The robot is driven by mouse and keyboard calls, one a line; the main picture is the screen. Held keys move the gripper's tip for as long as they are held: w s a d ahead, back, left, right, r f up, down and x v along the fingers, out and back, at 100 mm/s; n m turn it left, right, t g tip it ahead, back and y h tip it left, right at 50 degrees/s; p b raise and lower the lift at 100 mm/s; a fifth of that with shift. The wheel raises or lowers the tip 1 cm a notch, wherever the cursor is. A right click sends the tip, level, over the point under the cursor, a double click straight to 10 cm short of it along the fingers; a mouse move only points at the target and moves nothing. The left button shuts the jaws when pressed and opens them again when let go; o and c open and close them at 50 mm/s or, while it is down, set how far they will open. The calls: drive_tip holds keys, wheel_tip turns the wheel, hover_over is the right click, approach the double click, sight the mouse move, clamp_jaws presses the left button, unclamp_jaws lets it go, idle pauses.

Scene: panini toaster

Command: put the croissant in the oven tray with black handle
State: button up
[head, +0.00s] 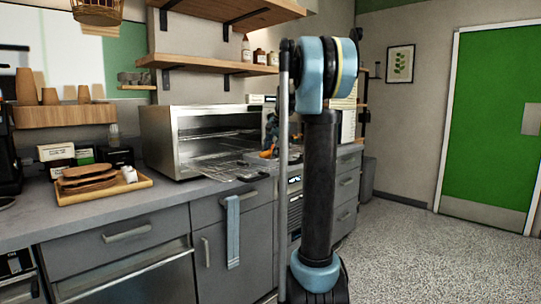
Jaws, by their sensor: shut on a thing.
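My gripper (270,138) is small and dark in this view, beside the right side of the open oven and partly hidden by my own arm. It is shut on a small orange-brown thing at its lower end, which looks like the croissant (267,154); its shape is hard to make out. The silver toaster oven (157,141) stands open on the counter. A metal tray or rack (236,171) sticks out at its front, low over the counter, left of and below my gripper. I cannot make out a black handle on it.
A wooden tray (104,193) with brown flat pieces and a small white item stands left of the oven. Shelves (200,62) hang above. A blue towel (233,232) hangs on the cabinet front. The floor at right is clear up to a green door (490,130).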

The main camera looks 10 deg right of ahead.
drive_tip(key=shift+s+f, duration=0.1)
drive_tip(key=shift+f, duration=0.15)
drive_tip(key=o, duration=1.4)
drive_tip(key=shift+f, duration=0.15)
drive_tip(key=shift+c, duration=0.2)
drive_tip(key=shift+r, duration=0.55)
drive_tip(key=v, duration=1.1)
drive_tip(key=shift+r, duration=0.2)
drive_tip(key=shift+s, duration=0.1)
